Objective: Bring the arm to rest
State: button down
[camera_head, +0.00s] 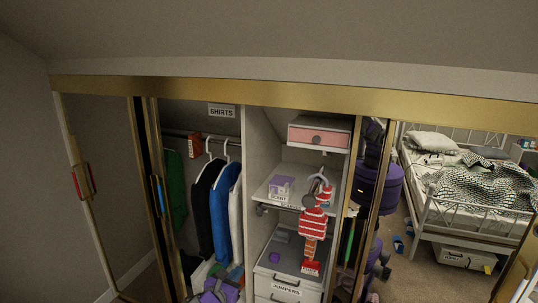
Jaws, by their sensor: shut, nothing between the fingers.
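In front of me is an open wardrobe with a gold frame (290,94).
Black, blue (221,208) and white garments hang at left. A pink-fronted drawer box (318,135) sits above a white shelf (292,187) and a "JUMPERS" drawer (286,289). Purple items (220,291) lie low. A bed (460,190) shows at right, apparently in a mirror door.

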jog(key=s+d+r+m+g+h, duration=0.1)
jog(key=d+r+m+h, duration=0.2)
jog(key=d, duration=0.4)
jog(key=s+d+r+m+g+h, duration=0.1)
jog(key=d+r+m+g, duration=0.15)
jog(key=d+r, duration=0.35)
jog(key=d+r+m+g+h, duration=0.1)
jog(key=d+r+m+h, duration=0.2)
jog(key=d, duration=0.5)
jog(key=s+d+r+m+g+y, duration=0.1)
jog(key=s+d+r+m+g, duration=0.1)
jog(key=s+d+m+g, duration=0.5)
jog(key=s+d+r+m+g+y, duration=0.1)
jog(key=s+d+r+m, duration=0.2)
jog(key=s+d+m, duration=0.5)
jog(key=s+d+f+m+g+y, duration=0.2)
jog(key=s+d+g+y, duration=0.15)
jog(key=s, duration=0.95)
jog(key=s+a+f+m+y, duration=0.2)
jog(key=s+a+y, duration=0.2)
jog(key=s+a, duration=0.3)
jog(key=s+a+f+m+y, duration=0.2)
jog(key=s+a, duration=0.4)
jog(key=s, duration=0.4)
jog(key=shift+s+a+m+y+b, duration=0.35)
jog(key=shift+s+m+y+b, duration=0.1)
jog(key=shift+m+y, duration=0.4)
jog(key=shift+d, duration=0.1)
